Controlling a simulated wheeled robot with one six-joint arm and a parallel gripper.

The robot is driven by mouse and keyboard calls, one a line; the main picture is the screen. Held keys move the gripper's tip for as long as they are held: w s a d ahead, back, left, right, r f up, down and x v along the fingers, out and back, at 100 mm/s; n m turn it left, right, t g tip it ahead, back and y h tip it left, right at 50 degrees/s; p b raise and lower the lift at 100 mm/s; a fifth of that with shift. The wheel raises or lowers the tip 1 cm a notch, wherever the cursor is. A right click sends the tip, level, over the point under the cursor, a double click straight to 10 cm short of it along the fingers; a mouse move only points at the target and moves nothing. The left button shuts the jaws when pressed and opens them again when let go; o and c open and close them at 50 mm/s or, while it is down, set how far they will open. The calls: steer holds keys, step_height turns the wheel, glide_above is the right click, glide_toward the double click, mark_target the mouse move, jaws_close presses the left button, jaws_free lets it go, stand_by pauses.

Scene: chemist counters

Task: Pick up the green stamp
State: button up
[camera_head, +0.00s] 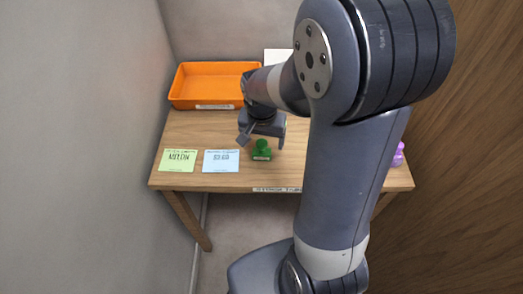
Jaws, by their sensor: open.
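The green stamp (261,150) stands upright on the wooden table near its front edge, just right of the blue card. My gripper (262,139) is above and slightly behind it in the picture, pointing down. Its two fingers are spread apart, one on the left and one on the right, with nothing between them that I can make out. Whether the fingertips reach down to the stamp's handle I cannot tell from this angle.
An orange tray (188,104) stands at the table's back left. A green card (178,161) and a blue card (221,161) lie at the front left. A purple object (398,155) is at the right edge. My arm hides the table's middle right. A grey wall stands left.

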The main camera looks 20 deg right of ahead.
mark_target(262, 142)
steer(key=f, duration=0.2)
steer(key=w+f, duration=0.1)
steer(key=f, duration=0.1)
steer(key=shift+f, duration=0.4)
steer(key=c, duration=1.1)
